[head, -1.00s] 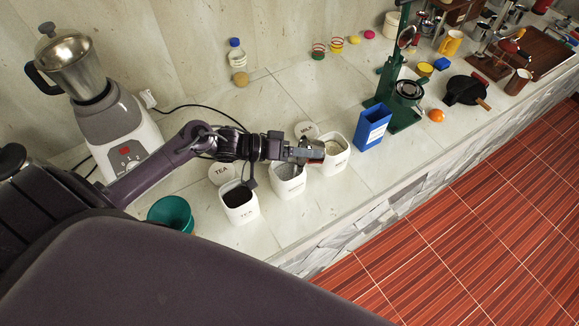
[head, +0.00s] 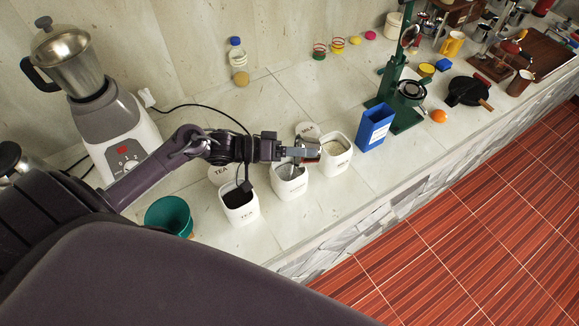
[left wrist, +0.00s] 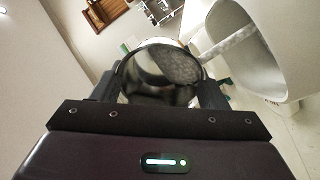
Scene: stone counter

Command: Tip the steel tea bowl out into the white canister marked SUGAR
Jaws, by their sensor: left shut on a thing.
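My left gripper (head: 297,152) is shut on the steel tea bowl (head: 309,149). In the left wrist view the bowl (left wrist: 160,72) is tilted between the fingers, with pale grainy stuff inside. A pale strip runs from near its rim towards a white canister (left wrist: 275,75) at right; I cannot tell if it is pouring stuff or a solid thing. In the head view the bowl is above and between the middle white canister (head: 290,186) and the right white canister (head: 335,164), which holds pale stuff. Their labels are too small to read surely. My right gripper is out of view.
A white TEA canister (head: 240,211) with dark contents stands left of the middle one. Round lids marked TEA (head: 221,173) and MILK (head: 307,130) lie behind. A blue box (head: 374,129) and green stand (head: 402,117) are to the right, a green cup (head: 168,217) to the left.

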